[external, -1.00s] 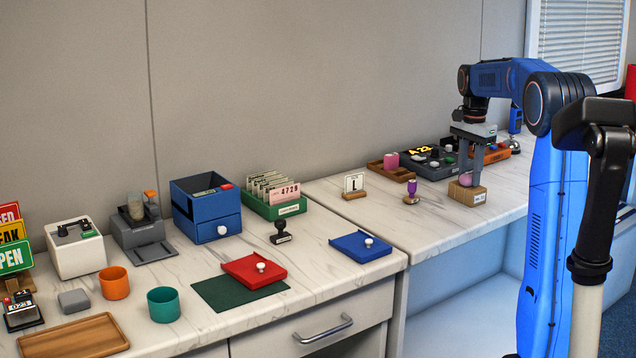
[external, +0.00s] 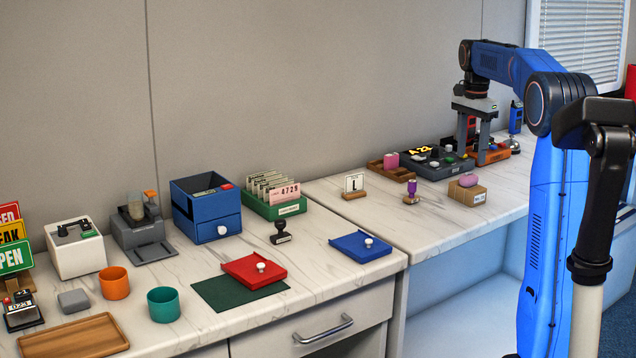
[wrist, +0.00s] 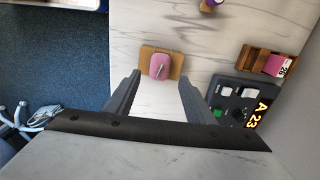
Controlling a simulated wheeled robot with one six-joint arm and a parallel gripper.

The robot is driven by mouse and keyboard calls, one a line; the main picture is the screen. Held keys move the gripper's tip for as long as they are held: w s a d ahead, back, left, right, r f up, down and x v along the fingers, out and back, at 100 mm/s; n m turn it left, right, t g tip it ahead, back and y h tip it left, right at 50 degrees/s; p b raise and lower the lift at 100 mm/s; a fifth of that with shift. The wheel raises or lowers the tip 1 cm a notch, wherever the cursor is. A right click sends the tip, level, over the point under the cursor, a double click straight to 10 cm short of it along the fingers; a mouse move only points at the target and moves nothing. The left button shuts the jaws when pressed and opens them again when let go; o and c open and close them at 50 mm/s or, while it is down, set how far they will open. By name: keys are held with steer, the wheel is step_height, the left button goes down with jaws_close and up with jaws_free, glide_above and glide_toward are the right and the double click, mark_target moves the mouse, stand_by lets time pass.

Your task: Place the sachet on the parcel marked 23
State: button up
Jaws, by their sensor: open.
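The sachet (external: 468,181) is a small pink pouch lying on top of a brown cardboard parcel (external: 466,194) with a white label, on the right counter. In the wrist view the pink sachet (wrist: 159,66) rests on the parcel (wrist: 176,64), beyond my fingertips. The label is too small to read. My gripper (external: 473,162) is open and empty, raised above and behind the parcel, apart from the sachet. It also shows in the wrist view (wrist: 160,82) with its fingers spread. A dark console (external: 438,165) behind the parcel shows "A 23" on its display.
A wooden tray with a pink block (external: 391,161) and a purple-handled stamp (external: 411,188) stand left of the parcel. An orange tray (external: 492,154) and a bell (external: 514,143) are at the back right. The counter in front of the stamp is clear.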

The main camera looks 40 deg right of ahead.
mark_target(474, 174)
step_height(474, 174, up, 5)
steer(key=s+a+f+n+t, duration=0.15)
steer(key=s+a+n, duration=0.35)
steer(key=a, duration=0.5)
steer(key=s+a+f+n+t, duration=0.1)
steer(key=s+a+f+n, duration=0.25)
steer(key=s+a, duration=0.5)
steer(key=s+a+f+n+t, duration=0.2)
steer(key=s+a+f+n, duration=0.7)
steer(key=s+a+f, duration=0.3)
steer(key=s+f, duration=0.3)
steer(key=shift+s+a, duration=0.2)
steer(key=shift+a, duration=0.1)
